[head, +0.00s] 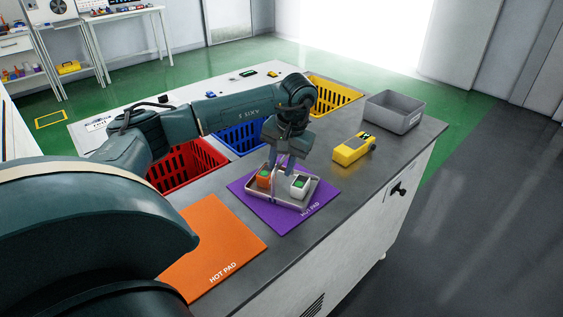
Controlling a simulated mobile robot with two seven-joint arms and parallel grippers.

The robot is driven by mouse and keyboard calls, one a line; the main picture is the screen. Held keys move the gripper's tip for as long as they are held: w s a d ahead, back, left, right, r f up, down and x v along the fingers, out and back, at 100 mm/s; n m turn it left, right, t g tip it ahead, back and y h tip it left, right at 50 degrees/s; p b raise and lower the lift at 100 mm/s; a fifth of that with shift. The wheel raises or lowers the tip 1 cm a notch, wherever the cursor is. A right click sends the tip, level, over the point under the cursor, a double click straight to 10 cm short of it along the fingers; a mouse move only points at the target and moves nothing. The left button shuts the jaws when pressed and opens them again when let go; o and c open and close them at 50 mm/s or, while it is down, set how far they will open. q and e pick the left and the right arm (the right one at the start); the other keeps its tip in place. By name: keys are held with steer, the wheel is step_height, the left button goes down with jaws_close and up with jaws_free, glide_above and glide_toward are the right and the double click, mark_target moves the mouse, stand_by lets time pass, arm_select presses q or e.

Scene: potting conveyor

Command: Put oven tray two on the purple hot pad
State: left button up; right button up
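The purple hot pad (314,212) lies flat on the dark counter. A light metal tray (294,207) is over the middle of the pad and looks to rest on it. It holds an orange container (264,178) and a white one (299,187), each with something green in it. I cannot read a number on the tray. My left gripper (281,170) points down just above the tray, with its fingers apart and purple showing between them. Whether a finger touches the tray or its thin upright bar is unclear. My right gripper is out of view.
An orange hot pad (215,248) lies nearer on the counter. Red (186,170), blue (240,138) and yellow (335,95) crates sit along the far side. A yellow device (353,149) and a grey bin (393,112) stand to the right.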

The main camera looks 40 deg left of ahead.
arm_select(q)
step_height(320, 180, up, 12)
steer(key=d, duration=0.2)
steer(key=shift+w+p, duration=0.3)
steer(key=shift+w, duration=0.05)
steer(key=shift+d, duration=0.1)
stand_by(0.3)
